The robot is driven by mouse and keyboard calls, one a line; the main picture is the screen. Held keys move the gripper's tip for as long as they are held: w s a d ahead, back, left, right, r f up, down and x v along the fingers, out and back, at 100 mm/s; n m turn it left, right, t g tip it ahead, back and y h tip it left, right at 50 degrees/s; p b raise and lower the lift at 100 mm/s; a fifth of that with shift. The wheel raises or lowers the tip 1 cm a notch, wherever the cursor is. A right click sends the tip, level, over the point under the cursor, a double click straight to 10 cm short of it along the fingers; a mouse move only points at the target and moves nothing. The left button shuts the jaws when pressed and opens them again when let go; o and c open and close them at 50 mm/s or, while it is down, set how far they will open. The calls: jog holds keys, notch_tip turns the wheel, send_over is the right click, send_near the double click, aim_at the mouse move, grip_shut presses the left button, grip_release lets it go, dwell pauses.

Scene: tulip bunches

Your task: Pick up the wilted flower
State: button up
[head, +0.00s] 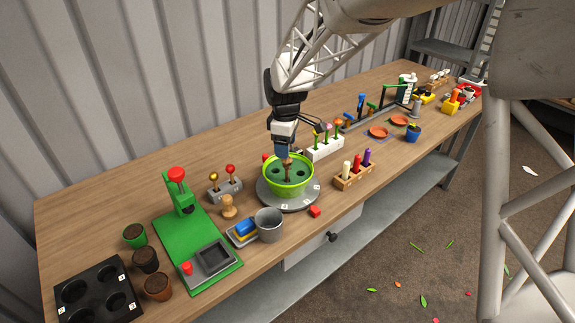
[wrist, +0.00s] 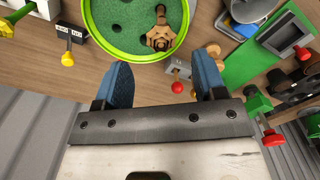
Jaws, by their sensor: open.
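The wilted flower (head: 287,169), brown and drooping, stands in a round green pot (head: 306,188). In the wrist view it shows as a brown shape (wrist: 160,36) near the right side of the green pot (wrist: 117,55). My gripper (head: 282,153) hangs over the back of the pot, close to the flower in the head view. In the wrist view its two blue fingers (wrist: 163,72) are spread wide with nothing between them. The flower lies beyond the fingertips there, apart from them. The gap in depth is hard to tell.
The pot stands on a grey round turntable (head: 302,203). A white block with upright flowers (head: 325,150) is behind it, and a wooden rack with coloured pegs (head: 353,178) is to its right. A lever box (head: 226,190) and a grey mug (head: 269,226) are to its left.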

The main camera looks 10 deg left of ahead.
aim_at(287, 165)
jog(key=shift+f, duration=1.35)
jog(key=shift+s+d+f, duration=0.1)
jog(key=shift+f, duration=1.2)
jog(key=shift+d+f, duration=0.1)
jog(key=shift+f, duration=1.15)
jog(key=c, duration=1)
jog(key=shift+r, duration=0.1)
jog(key=shift+r, duration=4.9)
